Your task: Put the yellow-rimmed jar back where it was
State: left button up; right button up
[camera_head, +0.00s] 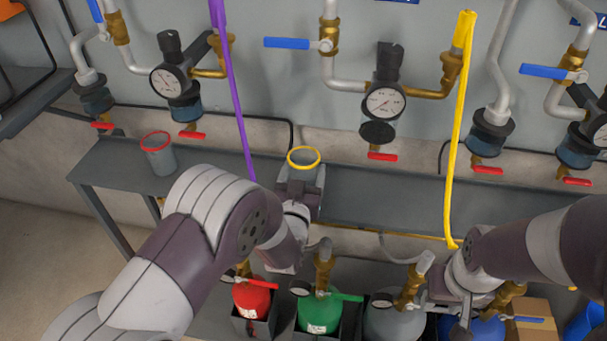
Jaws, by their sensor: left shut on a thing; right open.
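The yellow-rimmed jar (303,157) is upright with its open top facing up, over the grey shelf near the picture's middle. My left gripper (302,184) is shut on it from the front and hides most of its body. I cannot tell whether the jar touches the shelf. Up and right of it, the middle gauge unit (383,101) shows a bare dark round underside, with a red-handled valve below. My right gripper (455,308) is open at the lower right, near the grey and blue bottles, partly hidden by its own wrist.
A red-rimmed jar (158,153) stands on the left of the grey shelf (390,200). A purple hose (232,90) and a yellow hose (455,130) hang before the wall. Red (252,300) and green (319,314) bottles stand below. The shelf's middle right is clear.

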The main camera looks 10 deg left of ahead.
pick_arm(q)
jog(key=o, duration=1.3)
jog(key=shift+f, duration=0.1)
jog(key=shift+s+r, duration=0.1)
jog(key=shift+r, duration=0.1)
jog(key=s+p, duration=0.3)
jog(key=s, duration=0.8)
jog(key=shift+s, duration=0.4)
jog(key=shift+f, duration=0.1)
